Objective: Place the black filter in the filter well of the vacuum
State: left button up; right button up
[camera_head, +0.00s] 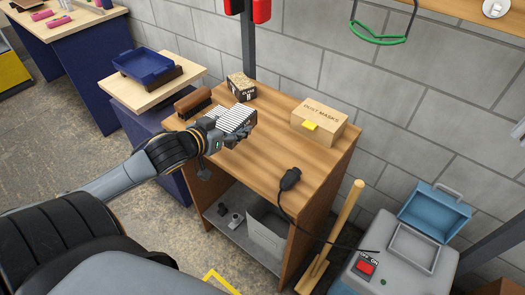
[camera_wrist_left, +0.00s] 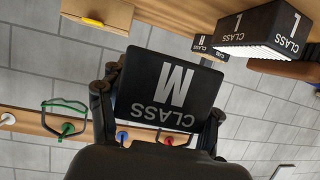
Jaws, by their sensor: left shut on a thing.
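My left gripper (camera_head: 238,138) is shut on the black filter (camera_wrist_left: 165,92), above the wooden workbench. In the left wrist view its black face reads "CLASS M", upside down, between the fingers (camera_wrist_left: 160,110). In the head view a white pleated face (camera_head: 237,119) shows at the gripper. The grey vacuum (camera_head: 385,268) stands at the lower right with a red switch. Its blue lid (camera_head: 435,212) is raised and the filter well (camera_head: 412,247) looks open and empty. My right gripper is not in view.
Another black "CLASS" filter (camera_wrist_left: 262,30) shows in the left wrist view. The workbench (camera_head: 262,160) holds a dust mask box (camera_head: 319,121), a small box (camera_head: 241,87), a brush (camera_head: 193,102) and a black plug (camera_head: 290,178) on a cord. A wooden handle (camera_head: 342,225) stands between bench and vacuum.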

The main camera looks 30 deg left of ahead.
pick_arm(q)
send_over(262, 157)
jog(key=f, duration=0.3)
jog(key=a+f, duration=0.1)
jog(key=f, duration=0.1)
jog(key=shift+s+f, duration=0.25)
jog(key=shift+s, duration=0.05)
jog(key=shift+w+d+f, duration=0.25)
jog(key=shift+d+f, duration=0.1)
jog(key=shift+f, duration=0.2)
jog(key=f, duration=0.1)
jog(key=f+p, duration=0.1)
jog(key=f, duration=0.1)
jog(key=shift+w+d+f, duration=0.1)
jog(key=shift+w+d, duration=0.05)
jog(key=shift+d, duration=0.05)
jog(key=o, duration=1.3)
jog(key=shift+c, duration=0.2)
